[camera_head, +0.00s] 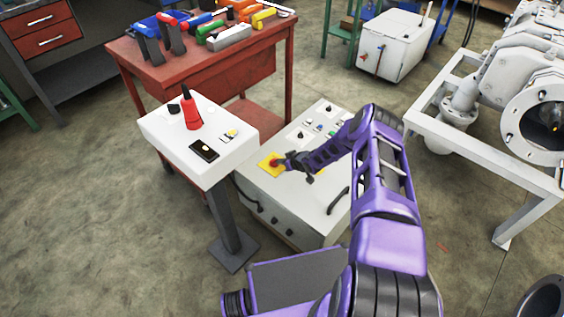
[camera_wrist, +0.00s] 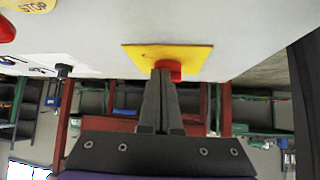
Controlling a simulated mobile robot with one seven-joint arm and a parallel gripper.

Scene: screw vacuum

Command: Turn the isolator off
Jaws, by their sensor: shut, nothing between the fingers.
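The isolator, a red knob on a yellow plate (camera_head: 264,167), sits on the near left part of the sloping top of the white control cabinet (camera_head: 265,203). In the wrist view, the yellow plate (camera_wrist: 195,57) is at upper centre and the red knob (camera_wrist: 175,70) shows partly behind my fingertips. My gripper (camera_head: 284,163) is at the knob's right side in the head view. In the wrist view, its two fingers (camera_wrist: 161,78) are together with nothing between them, their tips overlapping the knob. I cannot tell whether they touch it. The knob's exact angle is hidden.
A white pedestal (camera_head: 180,139) with a red handle stands left of the cabinet. A red tool table (camera_head: 200,72) is behind. A black handle (camera_head: 338,201) sticks up from the cabinet. White machinery (camera_head: 515,110) stands right; open floor lies between.

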